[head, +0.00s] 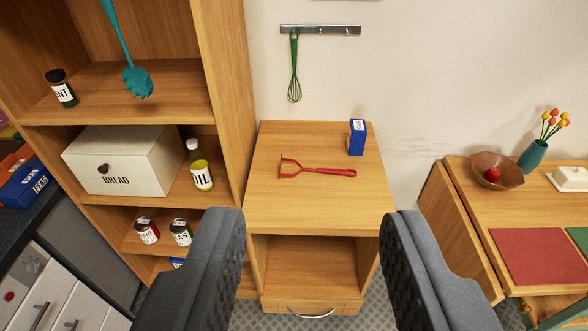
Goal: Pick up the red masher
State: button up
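The red masher (318,171) lies flat on top of a small wooden cabinet (340,213). Its head points left and its handle points right. My gripper (314,228) is open, with its two dark fingers wide apart in the foreground. Nothing is between the fingers. The masher lies beyond the fingertips, in line with the gap between them, and none of it is hidden.
A blue box (357,137) stands behind the masher's handle. A green whisk (294,72) hangs from a wall rail (320,29). A tall shelf (228,90) rises close on the left. A table (470,215) with a bowl (493,171) stands right.

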aim_at(332, 171)
jog(key=u, duration=0.05)
jog(key=i, duration=1)
jog(key=u, duration=0.45)
jog(key=k, duration=0.5)
jog(key=u, duration=0.8)
jog(key=k, duration=0.8)
jog(key=u, duration=0.55)
jog(key=i, duration=0.85)
jog(key=z, duration=0.95)
jog(key=i, duration=1)
jog(key=z, duration=1.1)
jog(key=i, duration=0.5)
jog(key=z, duration=0.4)
